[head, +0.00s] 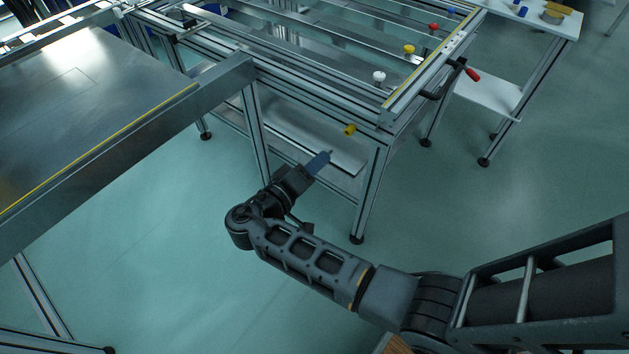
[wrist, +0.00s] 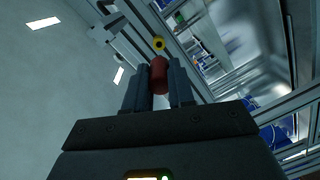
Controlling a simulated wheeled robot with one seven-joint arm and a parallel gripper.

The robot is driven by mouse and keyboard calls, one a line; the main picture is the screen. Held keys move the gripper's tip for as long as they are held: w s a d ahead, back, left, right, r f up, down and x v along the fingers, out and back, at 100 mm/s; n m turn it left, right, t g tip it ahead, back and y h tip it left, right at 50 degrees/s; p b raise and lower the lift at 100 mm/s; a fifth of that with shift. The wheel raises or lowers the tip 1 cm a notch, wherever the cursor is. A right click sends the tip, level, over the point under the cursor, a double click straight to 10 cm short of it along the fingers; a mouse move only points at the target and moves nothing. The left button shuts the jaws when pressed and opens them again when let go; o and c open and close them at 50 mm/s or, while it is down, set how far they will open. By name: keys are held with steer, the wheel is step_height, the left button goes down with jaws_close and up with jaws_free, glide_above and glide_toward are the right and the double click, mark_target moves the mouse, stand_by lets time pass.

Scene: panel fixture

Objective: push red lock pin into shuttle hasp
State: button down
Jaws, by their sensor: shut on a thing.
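My gripper (head: 318,162) is low beside the front of the metal panel fixture, below its top rail. In the wrist view its two fingers (wrist: 158,88) are shut on the red lock pin (wrist: 158,73), which sticks out past the fingertips. The pin cannot be made out in the head view. A small yellow round part (head: 350,129) sits under the fixture's front rail, just beyond my fingertips. In the wrist view this yellow part (wrist: 158,43) has a dark centre and appears just ahead of the pin, seemingly apart. I cannot tell for sure which part is the shuttle hasp.
White (head: 378,77), yellow (head: 408,49) and red (head: 433,27) knobs stand along the fixture's right rail. A fixture leg (head: 369,195) stands right of my gripper. A metal table (head: 90,95) is left.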

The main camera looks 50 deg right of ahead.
steer(key=shift+w+f+h+b, duration=0.1)
steer(key=shift+f+h+b, duration=0.2)
steer(key=shift+h+b, duration=0.15)
steer(key=shift+a+r, duration=0.1)
steer(key=shift+r+n, duration=0.1)
steer(key=shift+n, duration=0.2)
steer(key=shift+w+d, duration=0.15)
steer(key=shift+d, duration=2.7)
steer(key=shift+d+b, duration=0.35)
steer(key=shift+d, duration=1.35)
steer(key=c, duration=0.9)
jaws_free()
steer(key=shift+a, duration=3.9)
